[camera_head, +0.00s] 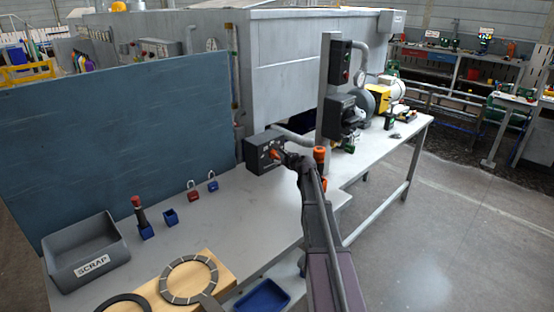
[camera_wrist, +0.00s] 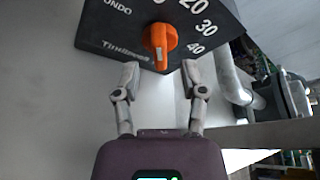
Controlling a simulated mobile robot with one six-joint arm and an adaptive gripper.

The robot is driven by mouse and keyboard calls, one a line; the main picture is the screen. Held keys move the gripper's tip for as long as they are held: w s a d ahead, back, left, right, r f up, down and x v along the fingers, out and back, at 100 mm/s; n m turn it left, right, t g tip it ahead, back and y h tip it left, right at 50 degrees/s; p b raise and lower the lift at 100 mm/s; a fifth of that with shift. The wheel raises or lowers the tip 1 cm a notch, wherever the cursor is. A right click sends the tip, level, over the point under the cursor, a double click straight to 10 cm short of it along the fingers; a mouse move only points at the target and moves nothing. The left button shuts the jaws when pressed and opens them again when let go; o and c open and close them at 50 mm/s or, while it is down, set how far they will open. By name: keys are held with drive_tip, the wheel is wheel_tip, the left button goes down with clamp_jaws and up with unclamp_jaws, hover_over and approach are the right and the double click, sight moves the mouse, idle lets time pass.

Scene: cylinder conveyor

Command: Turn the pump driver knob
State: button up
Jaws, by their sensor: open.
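The knob (camera_wrist: 160,46) is orange with a pale pointer line and sits on the face of a dark control box with numbers 20, 30 and 40. In the head view the box (camera_head: 256,152) stands at the back of the grey bench, and my gripper (camera_head: 292,158) is close in front of it. In the wrist view my gripper (camera_wrist: 158,78) is open, with one finger on each side below the knob. The fingertips appear just short of the knob; I cannot tell the exact gap. Nothing is between the fingers.
A grey post (camera_head: 328,100) with a switch box stands just right of my gripper. A grey scrap bin (camera_head: 120,252), a red padlock (camera_head: 193,195), a blue padlock (camera_head: 213,186) and a wooden board (camera_head: 225,276) are on the bench (camera_head: 262,215). A blue panel (camera_head: 130,140) stands behind.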

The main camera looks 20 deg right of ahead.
sight(276, 155)
drive_tip(key=shift+b+x, duration=0.45)
drive_tip(key=shift+x, duration=1.65)
clamp_jaws()
